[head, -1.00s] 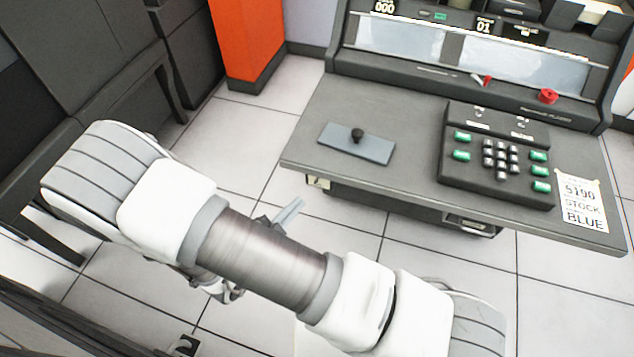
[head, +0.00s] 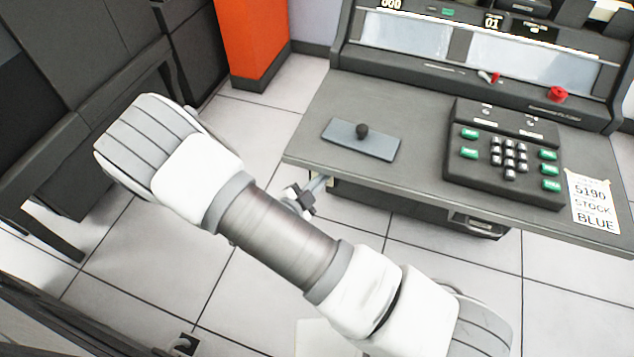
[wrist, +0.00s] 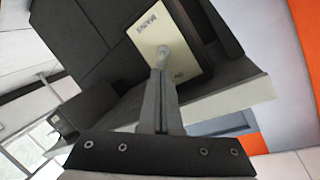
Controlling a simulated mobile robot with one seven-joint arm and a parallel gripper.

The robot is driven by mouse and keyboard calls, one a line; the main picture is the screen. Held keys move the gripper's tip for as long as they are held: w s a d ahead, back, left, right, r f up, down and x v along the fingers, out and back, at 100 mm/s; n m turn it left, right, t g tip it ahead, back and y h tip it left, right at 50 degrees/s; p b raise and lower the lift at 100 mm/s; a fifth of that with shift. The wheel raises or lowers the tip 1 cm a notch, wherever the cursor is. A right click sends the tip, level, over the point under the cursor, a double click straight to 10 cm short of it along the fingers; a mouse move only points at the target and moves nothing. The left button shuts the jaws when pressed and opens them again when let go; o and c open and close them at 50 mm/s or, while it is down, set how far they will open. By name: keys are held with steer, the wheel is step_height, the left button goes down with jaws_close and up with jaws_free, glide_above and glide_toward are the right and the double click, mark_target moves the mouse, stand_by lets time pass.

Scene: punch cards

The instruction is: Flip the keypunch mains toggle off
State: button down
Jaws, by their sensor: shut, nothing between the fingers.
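The mains toggle (wrist: 163,50) is a small pale lever on a cream plate (wrist: 180,38) marked MAINS, seen upside down in the wrist view. The plate sits on a dark panel under the desk top. My gripper (wrist: 160,73) is shut and empty, its fingertips right at the toggle lever. I cannot tell whether they touch it. In the head view my gripper (head: 322,182) is under the left front edge of the keypunch desk (head: 300,135), partly behind my arm. The toggle is hidden there.
On the desk are a blue-grey plate with a black knob (head: 362,131), a keypad unit (head: 505,160) and a paper note (head: 592,200). A red knob (head: 557,94) is on the machine behind. An orange column (head: 262,40) stands at the back left. Tiled floor lies open below.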

steer(key=shift+f, duration=0.1)
steer(key=shift+s+a+f+t+h+b, duration=0.1)
steer(key=shift+t+h+b, duration=0.2)
steer(key=shift+b, duration=0.25)
steer(key=shift+s+f+t+b, duration=0.1)
steer(key=shift+f+t+b, duration=0.1)
steer(key=shift+t+b, duration=0.35)
steer(key=shift+s+a+f+b, duration=0.1)
steer(key=shift+s+f+b, duration=0.1)
steer(key=shift+f+b, duration=0.9)
stand_by(0.4)
steer(key=shift+s+a+r+b, duration=0.1)
steer(key=shift+s+r+b, duration=0.05)
steer(key=shift+b, duration=0.15)
